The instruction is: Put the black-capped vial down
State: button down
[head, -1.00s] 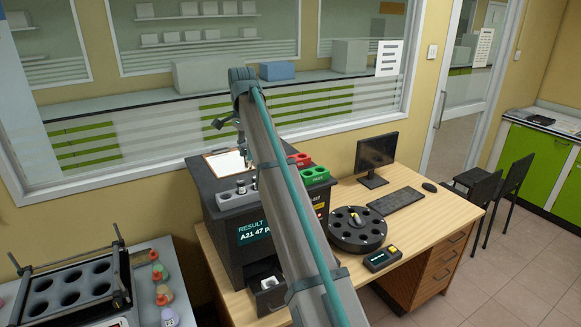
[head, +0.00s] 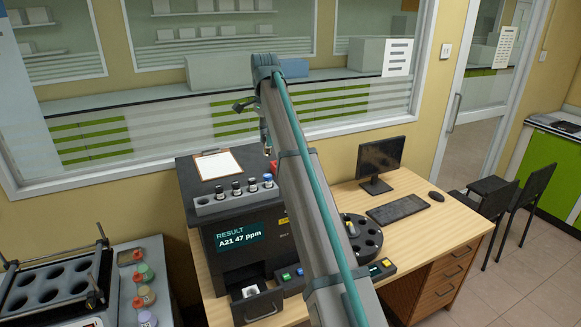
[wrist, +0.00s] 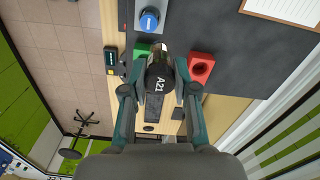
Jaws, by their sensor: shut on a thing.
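My gripper (wrist: 160,88) is shut on a vial labelled A21 (wrist: 159,82) in the wrist view. The vial's dark top faces the camera, and its lower part is hidden. Behind it are a green holder (wrist: 142,50), partly covered, and a red holder (wrist: 200,67) with a round hole. In the head view my gripper (head: 266,143) is small, above the dark machine top near the red holder (head: 273,167). My arm hides the green holder there. A grey rack (head: 207,208) holds several vials, including a blue-capped one (head: 268,181).
A clipboard (head: 217,164) lies on the machine top behind the rack. The machine's drawer (head: 258,307) stands open at the front. A round black carousel (head: 368,238), a keyboard (head: 398,206) and a monitor (head: 380,160) are on the desk to the right.

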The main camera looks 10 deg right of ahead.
jog(key=shift+w+d+f+b, duration=0.1)
jog(key=shift+w+f+b, duration=0.15)
jog(key=shift+w+b, duration=0.1)
jog(key=shift+w+d+f+p, duration=0.7)
jog(key=shift+w+d+f, duration=0.2)
jog(key=shift+w+f, duration=0.9)
jog(key=shift+w+d+f+p, duration=0.85)
jog(key=shift+w+f, duration=0.5)
jog(key=shift+w, duration=0.8)
jog(key=shift+w+d+f+p, duration=0.6)
jog(key=shift+w+d+f, duration=0.4)
jog(key=shift+w+f, duration=0.8)
jog(key=shift+w+f+p, duration=0.15)
jog(key=shift+f+p, duration=0.7)
jog(key=shift+p, duration=0.05)
jog(key=shift+f, duration=0.45)
jog(key=shift+f, duration=0.1)
jog(key=c, duration=0.9)
grip_release()
